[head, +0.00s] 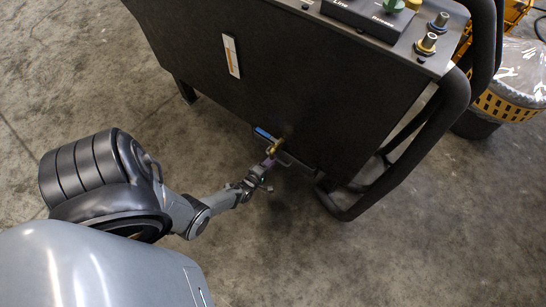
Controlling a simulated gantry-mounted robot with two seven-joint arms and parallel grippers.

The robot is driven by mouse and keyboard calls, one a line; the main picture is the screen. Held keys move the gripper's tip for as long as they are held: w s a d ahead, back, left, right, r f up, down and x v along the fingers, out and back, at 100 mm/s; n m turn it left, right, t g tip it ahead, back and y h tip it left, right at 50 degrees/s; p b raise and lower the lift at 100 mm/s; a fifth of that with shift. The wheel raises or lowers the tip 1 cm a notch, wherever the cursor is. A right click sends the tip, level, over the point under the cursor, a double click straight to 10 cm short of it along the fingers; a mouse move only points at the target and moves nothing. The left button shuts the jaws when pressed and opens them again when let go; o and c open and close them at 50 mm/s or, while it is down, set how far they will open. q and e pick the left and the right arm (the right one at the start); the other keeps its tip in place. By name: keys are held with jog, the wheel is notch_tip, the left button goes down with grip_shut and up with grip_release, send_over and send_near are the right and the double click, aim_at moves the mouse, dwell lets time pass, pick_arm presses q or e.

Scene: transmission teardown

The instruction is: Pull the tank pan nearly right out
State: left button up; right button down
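The black cabinet (290,85) stands on the floor in the head view. Low on its near face is what looks like the front of the tank pan (297,160), a dark strip with a blue mark at its left end. A brass-coloured fitting (276,147) shows at the middle of this strip. My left gripper (270,163) is right at the fitting, at the end of my arm from the lower left. Its fingers are too small to tell whether they are shut on anything. The pan's inside is hidden. My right gripper is out of view.
A black tubular guard (405,160) curves around the cabinet's right side. The top panel carries a green knob (391,5) and metal fittings (427,42). A yellow basket with a clear liner (510,105) stands at the right. The concrete floor in front is clear.

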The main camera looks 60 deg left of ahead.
pick_arm(q)
jog(key=shift+x, duration=0.9)
jog(key=shift+c, duration=0.5)
grip_shut()
